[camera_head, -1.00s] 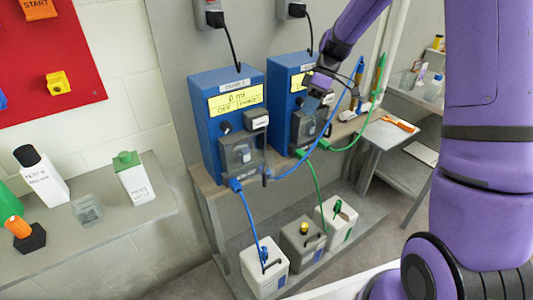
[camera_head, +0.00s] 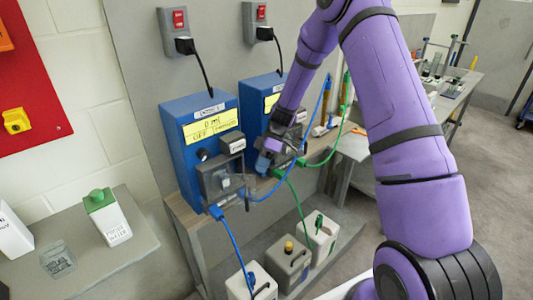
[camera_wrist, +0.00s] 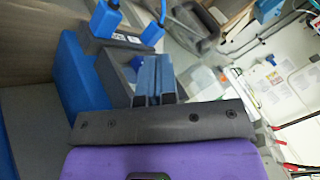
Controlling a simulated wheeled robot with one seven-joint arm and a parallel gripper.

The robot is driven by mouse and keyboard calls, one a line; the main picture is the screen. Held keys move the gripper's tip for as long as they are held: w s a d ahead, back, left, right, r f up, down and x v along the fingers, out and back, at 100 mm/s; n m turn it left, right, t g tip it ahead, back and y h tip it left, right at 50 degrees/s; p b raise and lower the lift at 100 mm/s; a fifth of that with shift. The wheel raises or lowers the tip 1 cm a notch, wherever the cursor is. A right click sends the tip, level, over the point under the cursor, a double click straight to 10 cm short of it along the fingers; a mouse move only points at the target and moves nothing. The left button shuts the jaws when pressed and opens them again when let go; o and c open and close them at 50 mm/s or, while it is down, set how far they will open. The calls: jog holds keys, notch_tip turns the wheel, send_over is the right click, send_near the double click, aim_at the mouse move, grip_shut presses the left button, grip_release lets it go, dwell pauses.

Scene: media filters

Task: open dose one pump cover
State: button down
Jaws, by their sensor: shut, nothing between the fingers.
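The left blue pump box (camera_head: 187,155), marked as doser 1, has a yellow display (camera_head: 211,127). Low on its front is a smoky see-through pump cover (camera_head: 218,180), with a small dark handle at its right edge. I cannot tell whether the cover is flush or slightly swung out. My gripper (camera_head: 263,163) is shut and empty, just right of this cover and in front of the second blue pump box (camera_head: 252,98). In the wrist view, my blue fingers (camera_wrist: 153,75) are together beside a dark grey pump housing (camera_wrist: 117,70); contact is unclear.
A blue tube (camera_head: 232,240) and a green tube (camera_head: 296,200) run from the pumps. White and grey canisters (camera_head: 290,262) stand on the low shelf. A green-capped bottle (camera_head: 107,218) stands on the left bench. My arm hides part of the second pump.

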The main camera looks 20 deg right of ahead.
aim_at(253, 192)
jog(key=shift+s+a+f, duration=0.25)
jog(key=shift+s+a, duration=0.2)
jog(key=shift+s, duration=0.25)
jog(key=shift+s+a+f, duration=0.25)
jog(key=shift+s+a, duration=0.2)
jog(key=shift+s, duration=0.2)
jog(key=shift+s+a+f, duration=0.25)
jog(key=shift+s+a, duration=0.2)
jog(key=shift+s, duration=0.25)
jog(key=shift+s, duration=0.15)
